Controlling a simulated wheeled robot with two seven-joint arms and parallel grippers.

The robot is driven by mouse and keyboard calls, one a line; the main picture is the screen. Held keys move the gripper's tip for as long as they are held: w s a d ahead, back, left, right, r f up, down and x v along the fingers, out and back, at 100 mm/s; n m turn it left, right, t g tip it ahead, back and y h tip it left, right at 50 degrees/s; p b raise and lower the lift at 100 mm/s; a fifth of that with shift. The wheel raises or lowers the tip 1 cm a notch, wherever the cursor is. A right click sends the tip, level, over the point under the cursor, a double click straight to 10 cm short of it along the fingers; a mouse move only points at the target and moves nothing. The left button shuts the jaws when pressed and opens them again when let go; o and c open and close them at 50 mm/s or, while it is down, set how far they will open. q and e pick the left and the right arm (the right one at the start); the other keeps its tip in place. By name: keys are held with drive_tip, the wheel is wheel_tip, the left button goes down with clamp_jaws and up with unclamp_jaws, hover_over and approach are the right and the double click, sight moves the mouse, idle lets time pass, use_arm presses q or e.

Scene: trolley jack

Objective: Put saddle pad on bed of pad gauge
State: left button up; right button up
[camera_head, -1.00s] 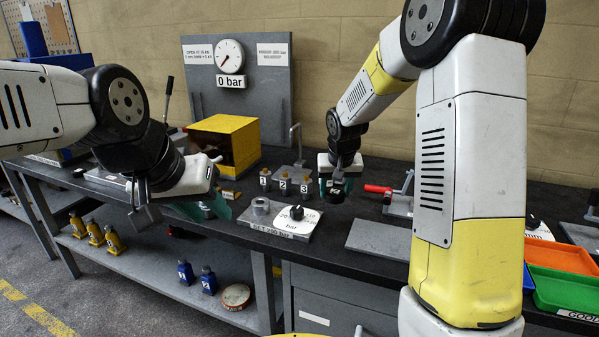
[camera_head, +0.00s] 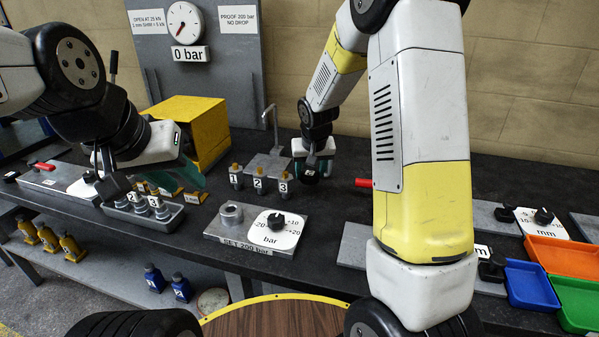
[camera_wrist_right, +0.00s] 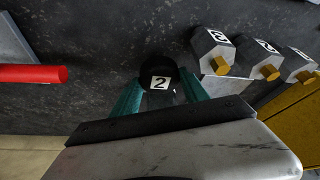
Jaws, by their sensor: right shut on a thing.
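The saddle pad, a dark round piece with a white "2" label, shows in the right wrist view (camera_wrist_right: 160,76) between the two teal fingers of my right gripper (camera_wrist_right: 158,95). In the head view the right gripper (camera_head: 313,168) is shut on the dark pad (camera_head: 311,175), over the bench right of the numbered bottles. My left gripper (camera_head: 188,182) hangs over the bench at left; its finger gap is not clear. A plate with an "mm" dial (camera_head: 542,218), perhaps the pad gauge, is at right. Its bed cannot be made out; my right arm hides part of that area.
A bar dial block (camera_head: 230,235) lies in front. A red handle (camera_head: 363,182) is close right. Orange (camera_head: 565,256) and blue (camera_head: 531,286) trays lie far right.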

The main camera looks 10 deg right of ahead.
sight(310, 183)
drive_tip(key=shift+f, duration=2.1)
drive_tip(key=o, duration=1.3)
drive_tip(key=shift+f, duration=0.15)
